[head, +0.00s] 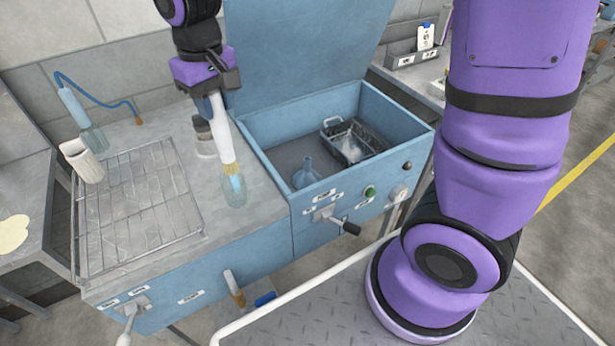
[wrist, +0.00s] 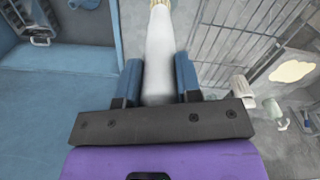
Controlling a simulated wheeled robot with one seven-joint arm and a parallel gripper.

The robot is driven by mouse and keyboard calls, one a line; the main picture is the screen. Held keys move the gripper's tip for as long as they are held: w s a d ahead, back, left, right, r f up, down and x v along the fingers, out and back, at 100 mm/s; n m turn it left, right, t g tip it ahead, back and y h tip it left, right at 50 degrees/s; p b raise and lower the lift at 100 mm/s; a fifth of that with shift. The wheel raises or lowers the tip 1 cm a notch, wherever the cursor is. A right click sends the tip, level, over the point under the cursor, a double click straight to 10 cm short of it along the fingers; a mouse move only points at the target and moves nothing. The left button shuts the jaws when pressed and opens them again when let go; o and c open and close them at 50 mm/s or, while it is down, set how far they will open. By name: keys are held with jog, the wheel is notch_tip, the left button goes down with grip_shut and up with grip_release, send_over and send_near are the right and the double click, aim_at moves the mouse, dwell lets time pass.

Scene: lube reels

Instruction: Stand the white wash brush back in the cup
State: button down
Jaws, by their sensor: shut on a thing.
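My gripper (head: 213,93) is above the left worktop, shut on the handle of the white wash brush (head: 221,122). The brush points down and is slightly tilted. Its tan collar and pale bristles are at a small translucent cup (head: 233,197) near the worktop's right edge. The bristle end appears within the cup's mouth; I cannot tell whether it touches the bottom. In the wrist view the white handle (wrist: 159,55) lies between the two blue fingers of my gripper (wrist: 158,78).
A wire rack (head: 140,205) covers the worktop's left. A grey-and-white item (head: 204,138) stands behind the brush. The open basin right holds a funnel (head: 306,176) and basket (head: 350,148).

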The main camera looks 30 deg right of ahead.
aim_at(227, 161)
jog(key=shift+s+a, duration=0.1)
jog(key=shift+a, duration=0.2)
jog(key=shift+f, duration=4.7)
jog(key=c, duration=0.7)
grip_release()
jog(key=shift+r, duration=0.1)
